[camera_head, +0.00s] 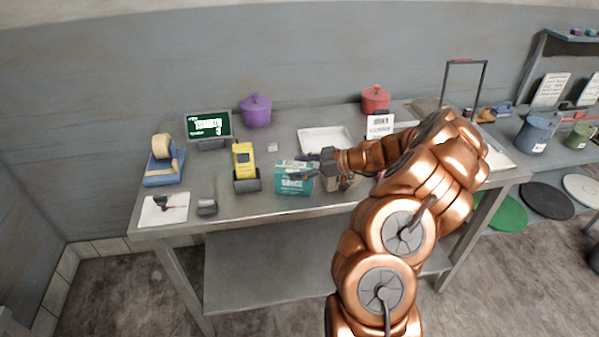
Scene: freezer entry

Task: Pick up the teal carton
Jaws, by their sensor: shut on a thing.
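The teal carton (294,182) stands near the front edge of the steel table, in the middle of the camera_head view. My gripper (306,172) reaches in from the right and is shut on the upper part of the carton. The fingers lie across the carton's top right, and the far finger is partly hidden. The carton looks upright. I cannot tell whether its base touches the tabletop.
A yellow device (243,160) stands left of the carton. A white tray (325,139) lies behind. A purple pot (256,110) and red pot (375,99) stand at the back. A tape dispenser (164,165) and a display (208,126) are at left. My arm covers the table's right part.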

